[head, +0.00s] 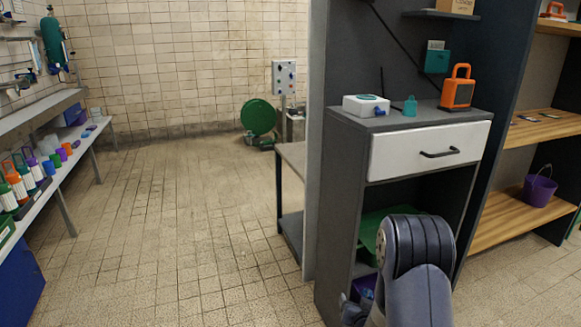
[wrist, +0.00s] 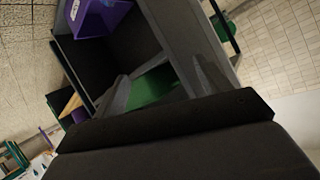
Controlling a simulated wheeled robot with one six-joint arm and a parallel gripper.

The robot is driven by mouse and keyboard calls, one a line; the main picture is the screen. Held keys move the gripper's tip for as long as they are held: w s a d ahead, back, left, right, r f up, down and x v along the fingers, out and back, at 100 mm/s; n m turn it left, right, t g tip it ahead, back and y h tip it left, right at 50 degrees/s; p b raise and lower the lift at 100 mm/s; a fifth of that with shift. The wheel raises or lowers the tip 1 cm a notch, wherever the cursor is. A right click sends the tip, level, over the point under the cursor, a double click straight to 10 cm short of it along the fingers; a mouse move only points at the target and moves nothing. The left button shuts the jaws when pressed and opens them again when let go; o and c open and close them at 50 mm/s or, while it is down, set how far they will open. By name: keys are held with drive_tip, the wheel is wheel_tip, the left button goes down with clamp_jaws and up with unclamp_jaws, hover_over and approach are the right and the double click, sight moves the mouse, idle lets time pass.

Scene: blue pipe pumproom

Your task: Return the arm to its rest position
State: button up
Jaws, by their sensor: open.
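My arm's rounded dark joint and grey-blue link stand in the lower right of the head view, in front of the grey cabinet (head: 340,200). My gripper (wrist: 163,80) shows in the wrist view with its two grey fingers spread apart. No object is held between the fingers. Beyond them are a green surface (wrist: 155,90) and the cabinet's dark inside. In the head view the arm covers part of the cabinet's lower opening, and the gripper's fingers cannot be made out clearly.
The white drawer (head: 430,150) is shut. A purple bin (wrist: 97,16) is inside below. Open tiled floor (head: 180,220) lies left; wooden shelves (head: 515,205) stand right.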

drive_tip(key=s+a+r+p, duration=0.2)
drive_tip(key=r+p, duration=0.5)
drive_tip(key=r, duration=0.2)
drive_tip(key=s+a+r+p, duration=0.2)
drive_tip(key=s+r+p, duration=0.1)
drive_tip(key=r+p, duration=0.4)
drive_tip(key=shift+r+n+y, duration=0.4)
drive_tip(key=shift+r, duration=1.4)
drive_tip(key=shift+s, duration=0.1)
